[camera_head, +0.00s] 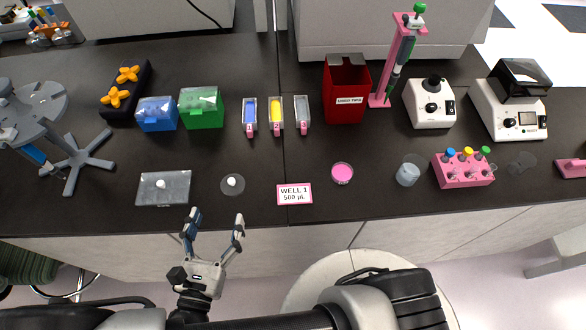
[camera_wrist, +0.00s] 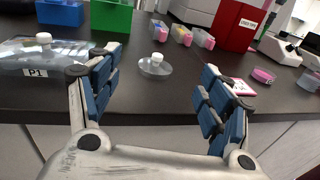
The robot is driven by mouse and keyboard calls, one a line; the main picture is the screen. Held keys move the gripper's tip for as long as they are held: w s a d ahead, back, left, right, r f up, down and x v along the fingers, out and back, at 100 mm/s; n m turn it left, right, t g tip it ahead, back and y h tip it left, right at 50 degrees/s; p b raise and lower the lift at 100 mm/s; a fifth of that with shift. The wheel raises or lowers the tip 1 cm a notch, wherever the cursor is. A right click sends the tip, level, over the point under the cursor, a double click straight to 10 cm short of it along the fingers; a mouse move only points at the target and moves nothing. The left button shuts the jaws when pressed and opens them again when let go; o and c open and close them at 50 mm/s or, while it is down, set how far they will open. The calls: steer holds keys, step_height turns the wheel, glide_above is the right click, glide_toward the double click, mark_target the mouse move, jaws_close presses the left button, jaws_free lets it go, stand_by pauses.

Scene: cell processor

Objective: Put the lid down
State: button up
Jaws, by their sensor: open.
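A round clear lid (camera_head: 232,185) with a white knob lies flat on the black bench near its front edge. A clear rectangular plate (camera_head: 180,196) with a white-knobbed cover lies left of it; the wrist view shows its label P1 (camera_wrist: 36,72). My gripper (camera_head: 216,215) is open and empty, just off the bench's front edge, with its fingers toward the bench. In the wrist view the round lid (camera_wrist: 155,68) shows between the open fingers, farther off and apart from them. I cannot tell which lid the task means.
A WELL 1 card (camera_head: 294,195) and a pink dish (camera_head: 342,174) lie right of the round lid. A blue box (camera_head: 157,116), a green box (camera_head: 202,112) and several reagent troughs stand behind. The bench around the round lid is clear.

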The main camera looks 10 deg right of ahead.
steer(key=w+d+r+m+g+h, duration=0.1)
steer(key=d+r+m+g+h, duration=0.1)
steer(key=d+r+m+g, duration=0.35)
steer(key=d+r+m+g+h, duration=0.1)
steer(key=d+r+m+g, duration=0.1)
steer(key=d+m+g, duration=0.35)
steer(key=w+d+r+m+g+h, duration=0.1)
steer(key=d+r+m+g+h, duration=0.2)
steer(key=d+m, duration=0.45)
steer(key=s+d+r+m+t+y, duration=0.2)
steer(key=s+d+r+m+y, duration=0.3)
steer(key=m, duration=0.9)
steer(key=d+r+y, duration=0.3)
steer(key=r+y, duration=0.2)
steer(key=r, duration=0.1)
steer(key=shift+y, duration=0.4)
